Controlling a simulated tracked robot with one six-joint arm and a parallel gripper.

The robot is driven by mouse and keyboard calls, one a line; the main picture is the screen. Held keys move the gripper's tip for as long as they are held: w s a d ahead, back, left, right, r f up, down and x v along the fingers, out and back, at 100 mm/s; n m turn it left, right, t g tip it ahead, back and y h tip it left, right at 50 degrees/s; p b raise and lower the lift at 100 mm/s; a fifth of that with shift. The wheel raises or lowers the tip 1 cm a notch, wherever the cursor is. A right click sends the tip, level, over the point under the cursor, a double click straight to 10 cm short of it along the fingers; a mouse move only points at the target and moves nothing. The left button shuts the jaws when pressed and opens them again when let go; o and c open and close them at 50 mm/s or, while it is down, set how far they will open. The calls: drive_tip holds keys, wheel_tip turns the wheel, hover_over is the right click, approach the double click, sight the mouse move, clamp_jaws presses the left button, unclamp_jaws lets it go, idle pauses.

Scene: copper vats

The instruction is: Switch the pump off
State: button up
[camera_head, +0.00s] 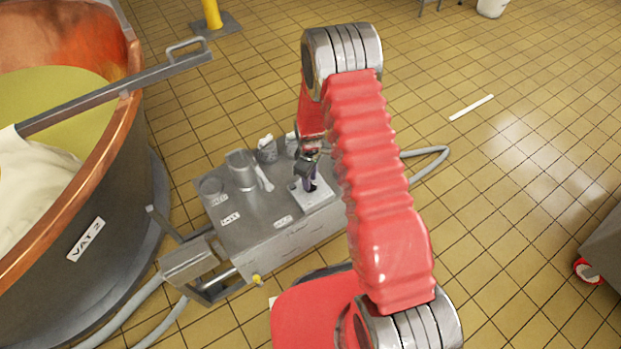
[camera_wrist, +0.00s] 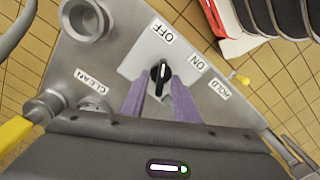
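The pump switch is a black rotary knob (camera_wrist: 161,72) with a white line, on a pale plate (camera_wrist: 137,63). The plate carries an OFF label (camera_wrist: 163,32) and an ON label (camera_wrist: 197,63). In the wrist view the knob's long axis runs nearly straight up the picture, roughly toward OFF; I cannot tell its exact setting. My gripper (camera_wrist: 160,84) has its purple fingers apart, one on each side of the knob's near end, with small gaps visible. In the head view my gripper (camera_head: 309,184) points down over the plate (camera_head: 317,200) and hides the knob.
The metal pump unit (camera_head: 263,232) carries cylinders and a small yellow knob (camera_head: 257,280). HOLD (camera_wrist: 219,89) and CLEAN (camera_wrist: 90,80) labels are near the plate. Copper vat 2 (camera_head: 125,150) stands left. A hose (camera_head: 432,160) lies right; floor beyond is mostly clear.

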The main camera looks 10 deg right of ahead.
wheel_tip(320, 180, up, 14)
drive_tip(key=shift+f, duration=0.15)
idle(0.7)
idle(0.5)
